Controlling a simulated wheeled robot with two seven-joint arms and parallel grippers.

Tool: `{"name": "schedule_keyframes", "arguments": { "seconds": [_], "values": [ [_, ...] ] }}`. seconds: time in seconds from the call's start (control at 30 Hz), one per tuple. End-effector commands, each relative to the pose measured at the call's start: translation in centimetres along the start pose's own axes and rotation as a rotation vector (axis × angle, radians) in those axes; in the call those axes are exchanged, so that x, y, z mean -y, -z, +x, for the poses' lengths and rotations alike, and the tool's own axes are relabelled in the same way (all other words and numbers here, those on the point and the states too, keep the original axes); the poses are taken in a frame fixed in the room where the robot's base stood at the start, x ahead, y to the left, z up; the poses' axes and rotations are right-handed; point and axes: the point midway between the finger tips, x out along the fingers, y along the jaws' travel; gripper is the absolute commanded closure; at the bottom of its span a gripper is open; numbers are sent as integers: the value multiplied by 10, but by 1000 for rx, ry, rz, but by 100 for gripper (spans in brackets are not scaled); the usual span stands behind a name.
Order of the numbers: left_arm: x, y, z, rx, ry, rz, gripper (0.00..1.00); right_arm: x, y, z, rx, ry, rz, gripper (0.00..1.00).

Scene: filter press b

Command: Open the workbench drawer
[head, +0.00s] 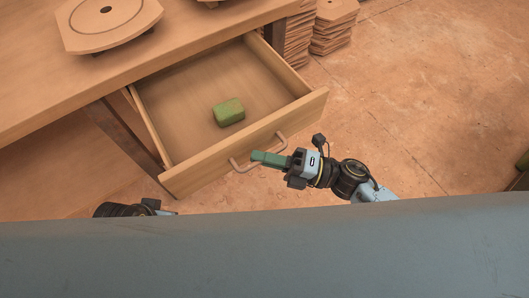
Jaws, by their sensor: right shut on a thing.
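The workbench drawer (180,100) is pulled well out from under the wooden workbench (40,105). Its inside shows, and a green block (229,112) lies on its floor. A bar handle (282,140) is fixed to the drawer's front panel. My right gripper (268,158) is at this handle, its green fingers shut on the bar near the middle. Its fingertips hide part of the handle. My left arm (125,210) shows only in part at the lower left, below the drawer's left corner. Its fingers do not show.
Flat plates (108,22) lie on the bench top. Stacks of brown plates (333,25) stand on the floor behind the drawer. The floor to the right is mostly clear. A dark green object (521,172) is at the right edge.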

Motion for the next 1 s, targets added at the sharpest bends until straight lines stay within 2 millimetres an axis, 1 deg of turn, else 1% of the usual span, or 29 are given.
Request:
{"name": "schedule_keyframes", "arguments": {
  "seconds": [0.07,0.1,0.27,0.53,0.67,0.77,1.0],
  "values": [
    [0,0,0,0,0,0,64,0,-1,-1,0,1,-2,100],
    [0,0,0,0,0,0,64,0,-1,-1,0,2,-2,88],
    [0,0,0,0,0,0,64,0,-1,-1,0,1,-1,67],
    [0,0,0,0,0,0,64,0,0,-1,0,1,-1,67],
    [0,0,-1,-1,-1,0,64,0,0,-10,0,3,0,67],
    [0,0,0,-3,0,0,64,1,0,-25,1,5,2,67],
    [2,-6,13,15,3,1,64,0,0,-80,0,6,2,67]
  ]
}}
